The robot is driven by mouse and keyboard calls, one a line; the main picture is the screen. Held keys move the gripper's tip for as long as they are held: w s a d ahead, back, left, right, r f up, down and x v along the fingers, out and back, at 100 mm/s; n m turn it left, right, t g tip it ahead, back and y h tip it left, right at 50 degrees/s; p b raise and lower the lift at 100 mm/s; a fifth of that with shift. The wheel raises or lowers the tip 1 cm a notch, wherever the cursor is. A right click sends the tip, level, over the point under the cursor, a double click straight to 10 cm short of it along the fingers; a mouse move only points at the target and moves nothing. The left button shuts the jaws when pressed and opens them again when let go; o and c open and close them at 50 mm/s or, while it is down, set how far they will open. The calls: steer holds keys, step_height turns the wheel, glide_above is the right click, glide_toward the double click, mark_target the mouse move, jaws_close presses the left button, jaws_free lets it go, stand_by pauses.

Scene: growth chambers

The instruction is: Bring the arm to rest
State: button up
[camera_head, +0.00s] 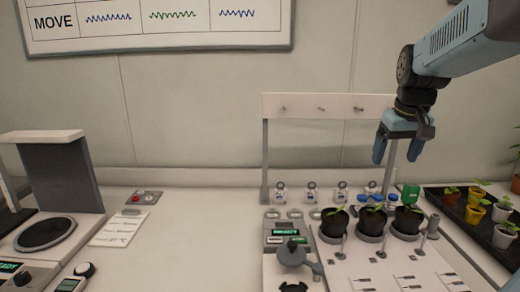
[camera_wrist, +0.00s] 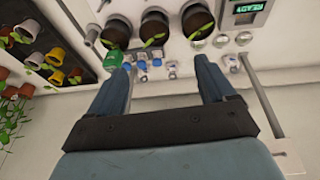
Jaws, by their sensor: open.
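My gripper (camera_head: 396,150) hangs from my blue arm at the upper right in the head view. It points down, with its two blue fingers apart and nothing between them. It is raised above the black pots (camera_head: 371,220) and beside the right post of the white rack. In the wrist view my gripper (camera_wrist: 164,75) shows its fingers spread, with small bottles (camera_wrist: 142,66) and a green item (camera_wrist: 114,58) seen beyond and between them. No contact with any object shows.
A white rack (camera_head: 318,106) with pegs stands behind the pots. Black pots with seedlings sit on a white station. A dark tray (camera_head: 457,213) of coloured pots is at the right. A scale-like device (camera_head: 60,180) stands at the left. The counter between (camera_head: 190,230) is mostly clear.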

steer(key=s+a+f+t, duration=0.1)
steer(key=s+a, duration=0.3)
steer(key=s, duration=0.3)
steer(key=s+a+f+t, duration=0.1)
steer(key=s+a+f, duration=0.1)
steer(key=s+a, duration=0.2)
steer(key=s, duration=0.3)
steer(key=shift+s+a+f+y, duration=0.3)
steer(key=shift+s+a+y, duration=0.1)
steer(key=shift+o, duration=0.2)
stand_by(1.2)
